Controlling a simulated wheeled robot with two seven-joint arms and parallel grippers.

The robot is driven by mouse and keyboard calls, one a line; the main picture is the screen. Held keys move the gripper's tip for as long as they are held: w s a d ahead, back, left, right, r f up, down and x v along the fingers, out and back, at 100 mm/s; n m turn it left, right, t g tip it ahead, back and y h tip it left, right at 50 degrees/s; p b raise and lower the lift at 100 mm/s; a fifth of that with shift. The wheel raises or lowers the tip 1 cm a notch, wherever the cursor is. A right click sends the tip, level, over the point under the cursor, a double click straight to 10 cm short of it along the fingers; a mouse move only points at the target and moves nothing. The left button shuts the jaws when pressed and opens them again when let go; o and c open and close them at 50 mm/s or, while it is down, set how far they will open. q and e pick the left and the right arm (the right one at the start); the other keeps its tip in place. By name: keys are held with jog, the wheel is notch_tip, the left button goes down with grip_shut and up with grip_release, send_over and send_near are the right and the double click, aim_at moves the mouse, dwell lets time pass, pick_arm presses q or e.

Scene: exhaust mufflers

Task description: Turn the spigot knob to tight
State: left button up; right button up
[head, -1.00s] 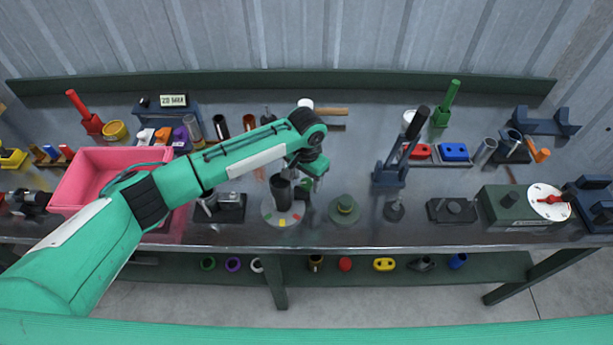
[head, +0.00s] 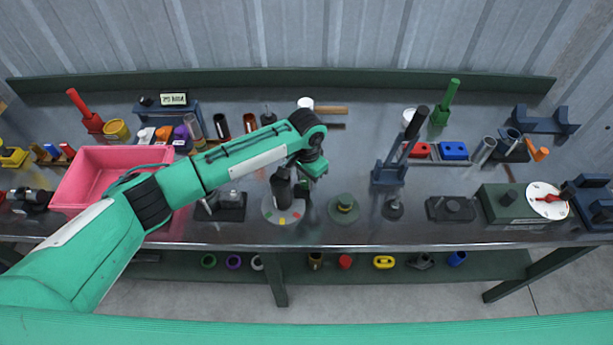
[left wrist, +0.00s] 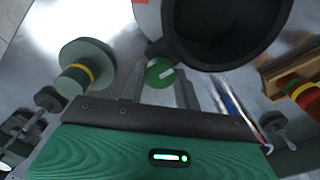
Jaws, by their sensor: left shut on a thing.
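The spigot knob (left wrist: 159,71) is small, round and green with a white bar across its face. It shows in the left wrist view beside the dark open mouth of a cylinder (left wrist: 228,28). My left gripper (left wrist: 160,84) has one grey finger on each side of the knob and is shut on it. In the head view my left gripper (head: 303,188) is beside the dark cylinder (head: 282,190), which stands over a pale round base (head: 270,213) with coloured marks. The knob is hidden there by the gripper. My right gripper is not in view.
A green stepped disc (head: 343,208) stands just right of the gripper. A small dark block (head: 229,208) is close on the left, and a pink bin (head: 85,180) lies beyond it under my arm. A blue lever stand (head: 390,174) is further right. The table's front edge is near.

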aim_at(306, 181)
pick_arm(q)
jog(key=o, duration=1)
jog(key=shift+c, duration=0.2)
notch_tip(306, 181, up, 14)
jog(key=b, duration=0.3)
jog(key=shift+f, duration=0.1)
